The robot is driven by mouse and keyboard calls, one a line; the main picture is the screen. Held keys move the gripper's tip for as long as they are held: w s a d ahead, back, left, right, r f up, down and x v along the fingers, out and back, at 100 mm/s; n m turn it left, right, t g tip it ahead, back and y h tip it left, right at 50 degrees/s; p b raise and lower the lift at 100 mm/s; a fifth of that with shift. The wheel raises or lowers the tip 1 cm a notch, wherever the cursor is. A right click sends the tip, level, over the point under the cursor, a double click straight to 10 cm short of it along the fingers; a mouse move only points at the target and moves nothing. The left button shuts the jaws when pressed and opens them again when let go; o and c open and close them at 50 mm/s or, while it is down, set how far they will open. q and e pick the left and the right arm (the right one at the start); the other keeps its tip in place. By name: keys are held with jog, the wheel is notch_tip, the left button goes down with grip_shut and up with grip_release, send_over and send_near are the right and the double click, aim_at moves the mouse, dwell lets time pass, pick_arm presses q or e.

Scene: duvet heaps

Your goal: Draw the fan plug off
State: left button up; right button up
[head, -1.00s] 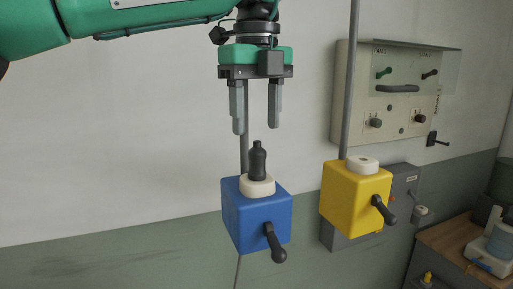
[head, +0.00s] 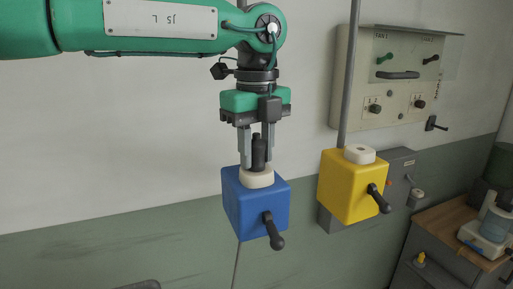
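A black plug (head: 258,152) stands upright in the white collar (head: 257,178) on top of a blue box (head: 247,207) with a black lever (head: 273,230) on its front. My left gripper (head: 257,157) points down from above, with one finger on each side of the plug. The fingers appear closed against its sides, and the plug's base still sits at the collar. A yellow box (head: 345,187) to the right has a white collar (head: 359,154) with no plug in it and a black lever (head: 379,199). My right gripper is not in view.
A wall panel (head: 378,105) with a FAN label, small handles and knobs hangs at upper right. Grey conduits rise behind both boxes. A wooden-topped bench (head: 447,225) stands at lower right. The wall left of the blue box is clear.

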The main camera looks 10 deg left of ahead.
aim_at(257, 134)
pick_arm(q)
jog(key=c, duration=0.5)
jog(key=shift+o, duration=0.2)
jog(key=shift+r, duration=2.3)
